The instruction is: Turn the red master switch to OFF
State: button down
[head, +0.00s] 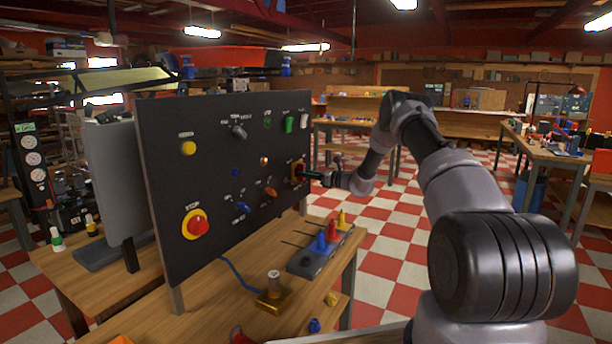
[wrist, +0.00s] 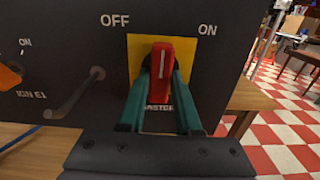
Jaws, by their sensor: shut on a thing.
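The red master switch (wrist: 159,72) sits on a yellow plate (wrist: 136,50) on the black panel, with OFF printed at its upper left and ON at its upper right. Its handle stands nearly upright, leaning slightly right at the top, with a white line down its face. My gripper (wrist: 157,95) is shut on the handle, one green finger on each side. The fingers hide part of the label below. In the head view my gripper (head: 314,174) reaches the panel's right edge, where the yellow plate (head: 297,172) shows; the handle is mostly hidden there.
The black panel (head: 225,135) also carries a red stop button (head: 197,225), a yellow button (head: 188,148), and several knobs and switches. An orange knob (wrist: 9,76) and a dark bent lever (wrist: 78,98) are left of my gripper.

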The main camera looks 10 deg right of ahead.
jog(key=shift+d+n, duration=0.1)
jog(key=shift+n, duration=4.4)
jog(key=c, duration=0.6)
grip_release()
jog(key=v, duration=1)
jog(key=shift+s+d, duration=0.2)
jog(key=shift+d, duration=0.1)
